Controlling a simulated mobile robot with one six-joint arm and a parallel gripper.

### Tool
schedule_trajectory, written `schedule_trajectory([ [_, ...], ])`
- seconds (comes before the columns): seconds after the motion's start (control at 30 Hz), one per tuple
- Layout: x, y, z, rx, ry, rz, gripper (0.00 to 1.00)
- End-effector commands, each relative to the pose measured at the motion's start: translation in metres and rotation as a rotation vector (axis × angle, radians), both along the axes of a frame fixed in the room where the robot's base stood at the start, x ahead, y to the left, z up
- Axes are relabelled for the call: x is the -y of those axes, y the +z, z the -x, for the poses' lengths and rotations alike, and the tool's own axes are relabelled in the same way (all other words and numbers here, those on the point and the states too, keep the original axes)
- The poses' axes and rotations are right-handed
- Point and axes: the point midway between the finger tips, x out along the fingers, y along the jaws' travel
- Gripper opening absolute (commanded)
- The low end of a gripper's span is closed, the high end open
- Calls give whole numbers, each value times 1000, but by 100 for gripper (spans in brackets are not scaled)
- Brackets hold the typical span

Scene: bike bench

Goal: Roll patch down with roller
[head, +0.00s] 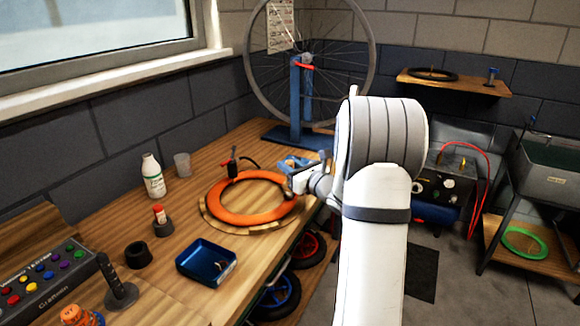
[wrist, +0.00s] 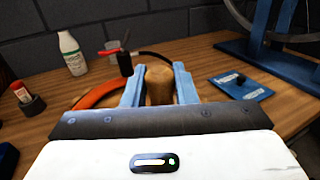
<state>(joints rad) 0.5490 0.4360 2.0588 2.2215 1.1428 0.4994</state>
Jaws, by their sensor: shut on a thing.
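My gripper (wrist: 159,86) is shut on a wooden, rounded handle (wrist: 158,84), which stands between its two blue fingers in the wrist view. It looks like the roller's handle; the roller's wheel is hidden. In the head view my gripper is at the right side of the orange tube ring (head: 225,212), near the bench's front edge, and the handle cannot be made out. The orange tube also shows left of the fingers in the wrist view (wrist: 98,94). It lies on a round wooden board (head: 222,227). I cannot make out the patch.
A black clamp with a red lever (head: 232,167) stands at the tube's far side. A blue mat (wrist: 240,87) with a small black piece lies right of my fingers. A white bottle (head: 153,175), blue tray (head: 206,258) and wheel stand (head: 302,100) are also on the bench.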

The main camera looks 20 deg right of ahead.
Motion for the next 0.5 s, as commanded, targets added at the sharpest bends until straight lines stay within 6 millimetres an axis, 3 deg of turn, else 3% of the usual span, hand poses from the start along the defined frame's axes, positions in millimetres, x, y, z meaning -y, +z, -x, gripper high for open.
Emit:
schedule_trajectory([
  [0.5, 8, 0, -11, -3, -1, 1, 0],
])
